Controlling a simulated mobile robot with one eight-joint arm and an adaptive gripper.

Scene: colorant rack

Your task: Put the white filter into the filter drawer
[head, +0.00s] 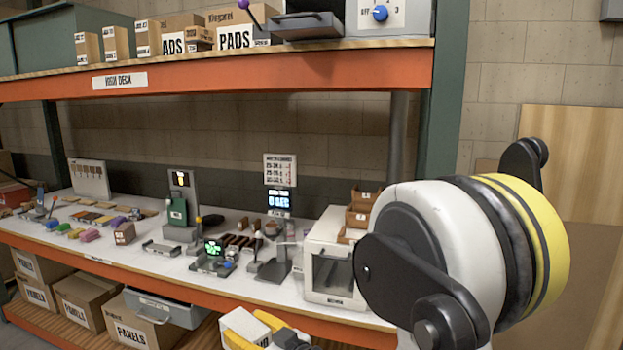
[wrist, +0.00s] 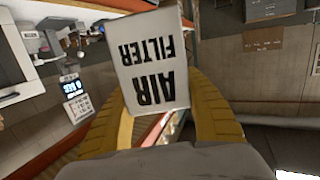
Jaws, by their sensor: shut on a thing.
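The white filter (wrist: 153,62) is a white block with "AIR FILTER" printed on it, upside down in the wrist view. My gripper (wrist: 160,100) is shut on it, with a yellow finger at each side. In the head view the white filter (head: 243,326) and the yellow fingers of my gripper (head: 258,332) show at the bottom edge, in front of the lower shelf. A dark grey drawer-like tray (head: 297,26) sticks out beside a dial unit on the high deck. No label on it is readable, so I cannot tell whether it is the filter drawer.
The high deck's orange beam (head: 250,72) runs above the white bench (head: 140,262). A white cabinet with a dark window (head: 332,265) stands at the bench's right end. Small devices fill the bench. Cardboard boxes (head: 88,300) and a grey bin (head: 165,307) are on the lower shelf.

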